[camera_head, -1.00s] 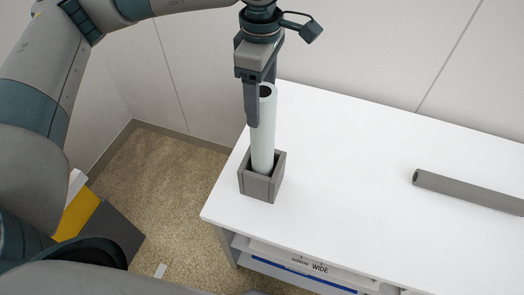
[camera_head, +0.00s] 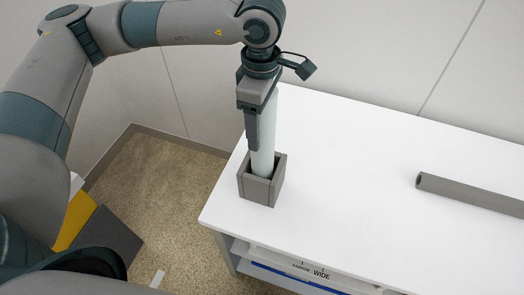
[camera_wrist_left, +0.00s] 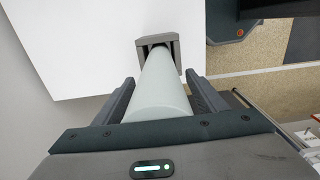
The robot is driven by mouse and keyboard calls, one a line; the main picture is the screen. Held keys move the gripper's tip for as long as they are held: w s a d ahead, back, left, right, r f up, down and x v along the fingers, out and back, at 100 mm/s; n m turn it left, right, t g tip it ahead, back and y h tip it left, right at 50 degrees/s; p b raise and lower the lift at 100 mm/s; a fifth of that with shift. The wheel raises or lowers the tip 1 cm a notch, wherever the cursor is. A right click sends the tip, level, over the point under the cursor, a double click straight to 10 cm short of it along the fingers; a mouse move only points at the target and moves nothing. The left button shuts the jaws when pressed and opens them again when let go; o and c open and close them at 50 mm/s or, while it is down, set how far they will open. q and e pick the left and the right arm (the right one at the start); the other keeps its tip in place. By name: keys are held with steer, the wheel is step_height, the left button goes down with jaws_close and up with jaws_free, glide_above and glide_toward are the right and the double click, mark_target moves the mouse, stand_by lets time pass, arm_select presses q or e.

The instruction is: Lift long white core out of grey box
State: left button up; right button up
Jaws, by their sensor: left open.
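The long white core (camera_head: 264,137) stands upright in the grey box (camera_head: 262,189) near the left end of the white table. Its lower end is hidden inside the box. My left gripper (camera_head: 258,146) points down over the core's upper part, which it partly hides. In the left wrist view the core (camera_wrist_left: 161,85) runs between the two open fingers (camera_wrist_left: 160,95) down to the grey box (camera_wrist_left: 158,41). A gap shows between the core and the fingers there. My right gripper is not in view.
A grey tube (camera_head: 470,193) lies on the white table (camera_head: 350,170) at the right. The table's middle is clear. Below its front edge is a shelf with labels, one reading WIDE (camera_head: 321,273). A pale wall stands behind.

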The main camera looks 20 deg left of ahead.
arm_select(q)
steer(key=c, duration=1.1)
steer(key=shift+r, duration=0.1)
steer(key=shift+r, duration=0.15)
steer(key=shift+r, duration=1.7)
steer(key=shift+r, duration=0.1)
steer(key=shift+r+p, duration=0.35)
steer(key=shift+r, duration=1.4)
steer(key=shift+r, duration=0.1)
